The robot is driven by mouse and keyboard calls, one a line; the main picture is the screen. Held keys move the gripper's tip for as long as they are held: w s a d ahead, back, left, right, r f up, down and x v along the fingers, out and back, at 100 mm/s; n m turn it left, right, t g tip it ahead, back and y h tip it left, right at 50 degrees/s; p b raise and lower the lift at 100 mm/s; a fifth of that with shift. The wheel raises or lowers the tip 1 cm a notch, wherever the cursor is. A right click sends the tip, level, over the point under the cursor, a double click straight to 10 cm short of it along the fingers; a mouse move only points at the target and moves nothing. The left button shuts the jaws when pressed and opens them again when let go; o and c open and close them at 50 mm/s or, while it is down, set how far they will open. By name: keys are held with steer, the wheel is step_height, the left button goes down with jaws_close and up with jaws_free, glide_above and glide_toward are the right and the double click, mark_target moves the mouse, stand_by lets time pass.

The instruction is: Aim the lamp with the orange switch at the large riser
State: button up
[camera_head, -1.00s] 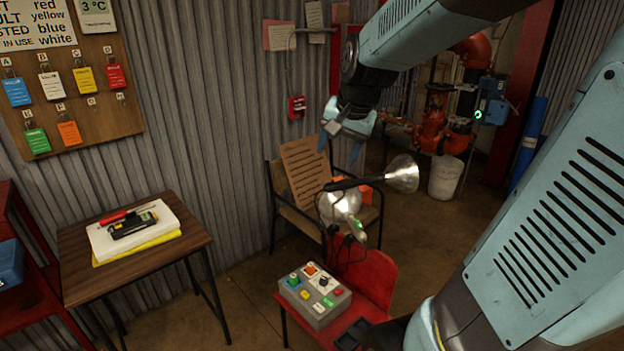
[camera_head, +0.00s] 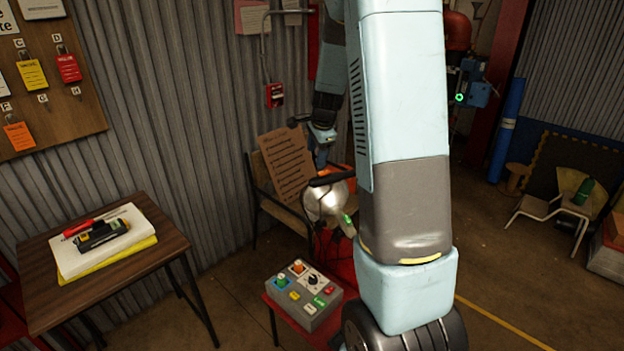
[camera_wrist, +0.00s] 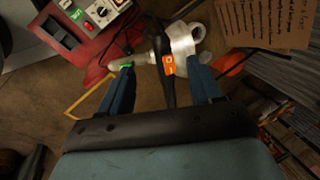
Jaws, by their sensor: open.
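The lamp with the orange switch (camera_wrist: 168,65) has a black handle, which lies between my fingers in the wrist view. In the head view its dark handle (camera_head: 326,179) shows just below my gripper (camera_head: 321,160); its head is hidden behind my arm. My gripper (camera_wrist: 162,68) is open, with one blue finger on each side of the handle; contact cannot be told. A second lamp with a round silver head (camera_head: 325,203) and a green switch (camera_head: 348,220) sits close beside it. Red pipework (camera_head: 458,32) shows at the back, mostly hidden by my arm; I cannot tell which part is the large riser.
A grey control box (camera_head: 304,296) with coloured buttons stands on the red seat beside the lamps. A chair holding a brown printed board (camera_head: 286,165) stands behind. A wooden table (camera_head: 150,262) is at left.

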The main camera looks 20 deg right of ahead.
mark_target(312, 179)
steer(key=x, duration=1.3)
steer(key=shift+w+d+f, duration=0.1)
steer(key=shift+d+f, duration=0.2)
steer(key=shift+f, duration=0.05)
jaws_close()
